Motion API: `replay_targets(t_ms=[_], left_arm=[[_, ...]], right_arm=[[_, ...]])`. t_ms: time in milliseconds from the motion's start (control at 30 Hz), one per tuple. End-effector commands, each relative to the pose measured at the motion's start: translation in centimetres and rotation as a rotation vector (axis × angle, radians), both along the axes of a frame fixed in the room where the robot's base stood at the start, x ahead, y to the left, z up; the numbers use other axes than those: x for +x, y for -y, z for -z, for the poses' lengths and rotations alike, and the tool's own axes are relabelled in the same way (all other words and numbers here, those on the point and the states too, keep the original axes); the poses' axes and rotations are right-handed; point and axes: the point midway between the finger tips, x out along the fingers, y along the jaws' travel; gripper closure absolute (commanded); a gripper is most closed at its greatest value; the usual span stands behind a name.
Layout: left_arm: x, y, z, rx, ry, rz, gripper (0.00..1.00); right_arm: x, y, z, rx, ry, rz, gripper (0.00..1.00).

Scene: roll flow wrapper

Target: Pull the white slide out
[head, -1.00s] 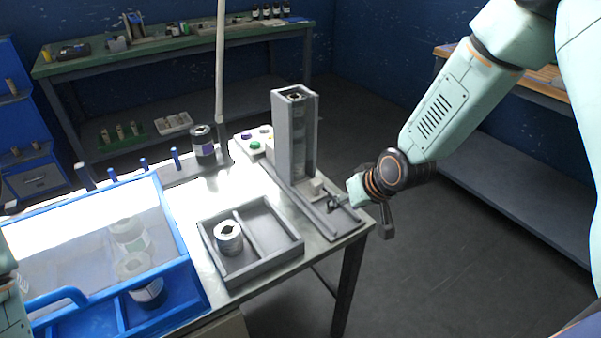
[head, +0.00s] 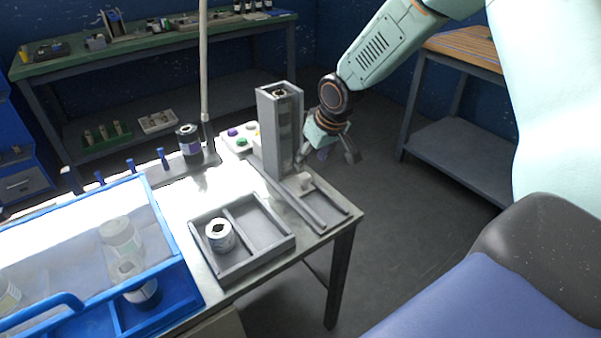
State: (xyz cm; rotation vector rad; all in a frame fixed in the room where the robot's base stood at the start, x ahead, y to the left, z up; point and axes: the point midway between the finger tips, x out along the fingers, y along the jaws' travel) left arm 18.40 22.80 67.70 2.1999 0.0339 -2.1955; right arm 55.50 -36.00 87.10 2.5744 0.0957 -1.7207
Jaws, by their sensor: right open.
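The white slide (head: 304,181) is a small pale block in the grey track (head: 322,208) at the foot of the tall grey magazine tower (head: 280,130). A roll shows inside the tower's top. My right gripper (head: 328,158) is open and empty, just right of the tower and above the slide, with its fingers spread. One finger is close to the tower's side; I cannot tell whether it touches. My left gripper is out of view.
A grey two-part tray (head: 284,245) holds one roll (head: 220,236). A blue-framed clear-lidded case (head: 166,235) with rolls stands at left. A button box (head: 238,142), a dark jar (head: 189,142) and a pole (head: 204,70) stand behind. Floor right of the table is clear.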

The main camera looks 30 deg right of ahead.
Motion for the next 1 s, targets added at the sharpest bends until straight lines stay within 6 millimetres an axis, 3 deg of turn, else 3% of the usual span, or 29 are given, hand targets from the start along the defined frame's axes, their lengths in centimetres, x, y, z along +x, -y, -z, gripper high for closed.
replay_targets(t_ms=[433,900,1000], left_arm=[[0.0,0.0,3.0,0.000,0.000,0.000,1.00],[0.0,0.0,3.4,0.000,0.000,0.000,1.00],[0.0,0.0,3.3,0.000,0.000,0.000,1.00]], right_arm=[[2.3,-0.2,6.0,0.000,0.001,0.000,0.47],[2.9,-0.4,6.7,0.001,0.002,-0.004,0.47],[2.8,-0.4,6.7,0.001,0.002,-0.004,0.56]])
